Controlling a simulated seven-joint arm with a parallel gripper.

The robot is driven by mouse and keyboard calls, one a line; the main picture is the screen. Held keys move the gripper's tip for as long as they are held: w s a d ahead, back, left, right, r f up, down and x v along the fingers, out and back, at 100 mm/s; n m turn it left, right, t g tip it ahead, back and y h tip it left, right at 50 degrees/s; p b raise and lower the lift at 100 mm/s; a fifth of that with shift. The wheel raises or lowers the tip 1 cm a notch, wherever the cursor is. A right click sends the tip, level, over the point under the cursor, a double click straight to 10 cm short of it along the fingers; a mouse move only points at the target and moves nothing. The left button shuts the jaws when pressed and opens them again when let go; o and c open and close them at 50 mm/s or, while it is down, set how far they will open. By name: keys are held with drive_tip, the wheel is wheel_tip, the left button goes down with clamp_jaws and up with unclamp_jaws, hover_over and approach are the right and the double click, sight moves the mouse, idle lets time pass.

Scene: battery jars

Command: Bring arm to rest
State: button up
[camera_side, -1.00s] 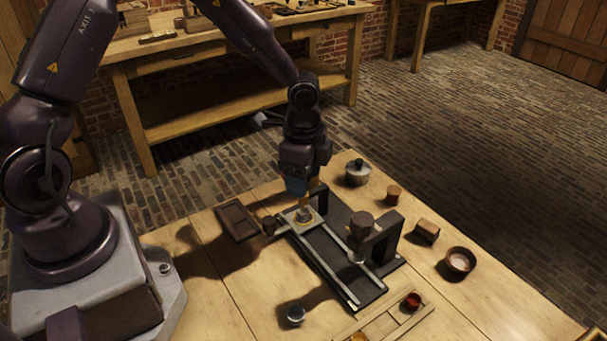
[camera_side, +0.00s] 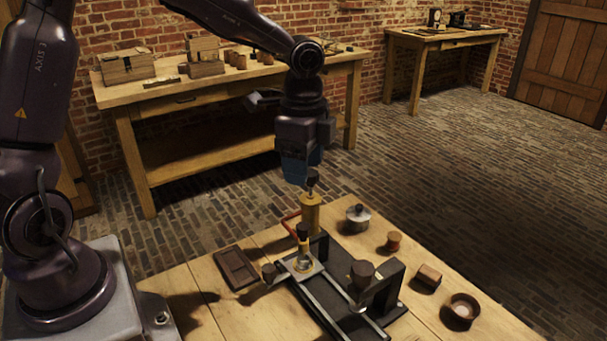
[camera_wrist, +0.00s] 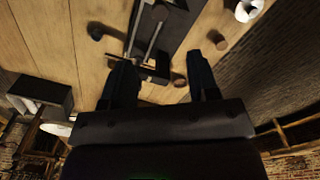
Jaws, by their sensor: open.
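My gripper (camera_side: 297,180) hangs above the back of the black rail fixture (camera_side: 322,305) in the side view. In the wrist view its two fingers (camera_wrist: 160,62) stand apart, with nothing held between them. A brass cylinder with a dark knob (camera_side: 311,213) stands behind the fixture, close below the fingers in the picture; I cannot tell the gap. A small dark-topped brass piece (camera_side: 303,240) stands on the pale square plate (camera_side: 286,268) across the rails. A brown cup-shaped part (camera_side: 362,273) sits by the black upright (camera_side: 385,290).
A brown tray (camera_side: 237,268) lies left. A workbench (camera_side: 230,82) stands behind, with open floor to the right.

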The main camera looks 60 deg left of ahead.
idle(0.3)
drive_tip(key=s+r+n+t, duration=0.2)
drive_tip(key=s+r+n, duration=0.3)
drive_tip(key=s, duration=0.4)
drive_tip(key=s+a+r+n+t, duration=0.1)
drive_tip(key=s+r+n+t, duration=0.2)
drive_tip(key=s, duration=0.6)
wheel_tip(320, 180, up, 3)
drive_tip(key=n, duration=0.3)
drive_tip(key=shift+s+a+f+t, duration=0.2)
drive_tip(key=shift+a+t, duration=0.1)
drive_tip(key=shift+c, duration=0.5)
